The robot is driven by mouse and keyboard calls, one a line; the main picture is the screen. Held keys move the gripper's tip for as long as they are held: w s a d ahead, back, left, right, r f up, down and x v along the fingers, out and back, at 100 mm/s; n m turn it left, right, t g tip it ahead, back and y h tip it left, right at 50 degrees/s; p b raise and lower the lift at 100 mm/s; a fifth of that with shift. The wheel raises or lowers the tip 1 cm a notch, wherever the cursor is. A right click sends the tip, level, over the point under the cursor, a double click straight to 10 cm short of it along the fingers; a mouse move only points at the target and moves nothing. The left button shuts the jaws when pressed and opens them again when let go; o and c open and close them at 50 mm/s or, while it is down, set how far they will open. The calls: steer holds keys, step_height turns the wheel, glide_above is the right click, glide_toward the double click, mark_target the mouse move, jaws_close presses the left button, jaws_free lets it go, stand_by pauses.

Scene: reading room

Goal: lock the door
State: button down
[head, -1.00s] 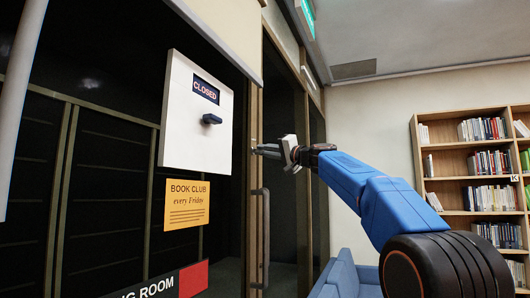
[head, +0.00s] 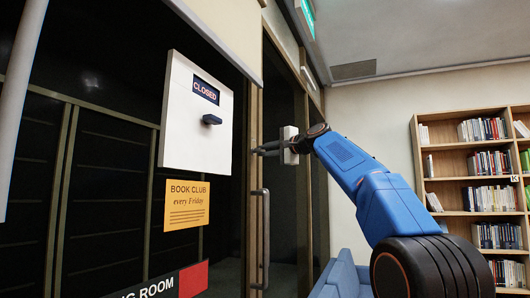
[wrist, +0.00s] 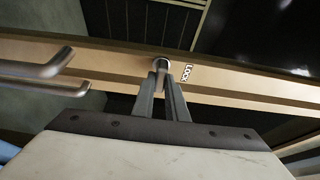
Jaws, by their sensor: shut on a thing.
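The door (head: 254,215) has a wooden frame stile and dark glass, seen at an angle in the head view. A vertical bar handle (head: 265,240) is on it below my gripper; two handle bars (wrist: 40,68) show at the left in the wrist view. My gripper (head: 258,150) is at the door stile above the handle. In the wrist view its two fingers (wrist: 163,80) are closed on the round metal lock knob (wrist: 162,64), beside a small label reading LOCK (wrist: 187,73). The fingers partly hide the knob.
A bookcase (head: 450,165) and blue seat (head: 342,277) are at the right.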

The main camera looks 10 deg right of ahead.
stand_by(0.5)
steer(key=c, duration=1.8)
jaws_free()
steer(key=shift+o, duration=0.2)
steer(key=v, duration=1.7)
steer(key=shift+d, duration=0.2)
steer(key=shift+s+f, duration=0.15)
